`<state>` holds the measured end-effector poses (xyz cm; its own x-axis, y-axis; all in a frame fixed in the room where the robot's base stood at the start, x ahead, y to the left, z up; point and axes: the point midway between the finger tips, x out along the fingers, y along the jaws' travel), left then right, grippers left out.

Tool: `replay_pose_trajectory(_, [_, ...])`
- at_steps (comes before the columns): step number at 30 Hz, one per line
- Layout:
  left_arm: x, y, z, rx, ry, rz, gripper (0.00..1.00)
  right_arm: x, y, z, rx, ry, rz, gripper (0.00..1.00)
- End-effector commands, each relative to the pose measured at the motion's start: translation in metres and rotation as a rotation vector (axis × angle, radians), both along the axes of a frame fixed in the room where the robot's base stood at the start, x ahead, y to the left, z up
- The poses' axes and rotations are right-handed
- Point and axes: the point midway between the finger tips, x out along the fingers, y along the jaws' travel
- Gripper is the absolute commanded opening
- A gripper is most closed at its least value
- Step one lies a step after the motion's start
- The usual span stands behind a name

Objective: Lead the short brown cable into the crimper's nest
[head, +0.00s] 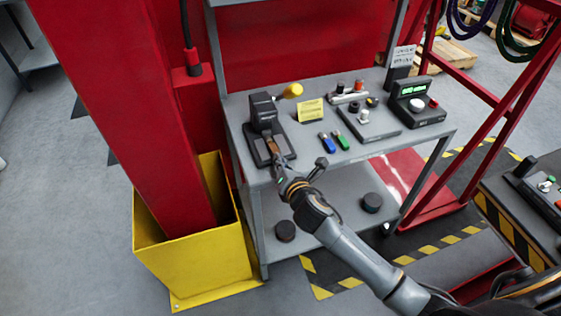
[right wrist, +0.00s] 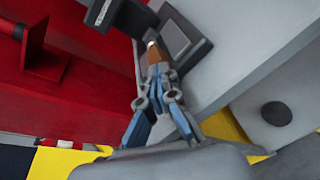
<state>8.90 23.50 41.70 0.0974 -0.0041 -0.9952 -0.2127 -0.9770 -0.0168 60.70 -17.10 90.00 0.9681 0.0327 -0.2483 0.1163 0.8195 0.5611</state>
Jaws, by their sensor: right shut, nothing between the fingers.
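The crimper (head: 263,112) is a dark press with a yellow-knobbed lever on a flat base, at the left end of the grey bench. It also shows at the top of the right wrist view (right wrist: 128,14). The short brown cable (right wrist: 152,54) has a pale tip that points toward the crimper. In the head view the cable (head: 273,147) lies over the crimper's base. My right gripper (right wrist: 158,72) is shut at the cable's near end, with nothing seen held firmly between its fingers. Whether the tip is inside the nest cannot be told. My left gripper is out of view.
A yellow note (head: 310,110), a blue piece (head: 326,142) and a green piece (head: 342,140) lie right of the crimper. A control box (head: 372,122) and a display unit (head: 416,104) stand farther right. A red column (head: 130,110) rises at the left.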

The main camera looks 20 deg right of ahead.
Motion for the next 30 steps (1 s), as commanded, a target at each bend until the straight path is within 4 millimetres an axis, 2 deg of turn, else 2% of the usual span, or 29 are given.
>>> replay_pose_trajectory(14, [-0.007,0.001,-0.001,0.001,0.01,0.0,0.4,0.007,0.0,-0.001,0.001,-0.001,0.0,0.0])
replay_pose_trajectory(24, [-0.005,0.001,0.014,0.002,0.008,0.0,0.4,-0.019,-0.001,0.006,0.001,0.002,0.001,0.0])
replay_pose_trajectory(30, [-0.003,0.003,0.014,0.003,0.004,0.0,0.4,-0.028,-0.001,0.007,0.0,0.0,0.0,0.0])
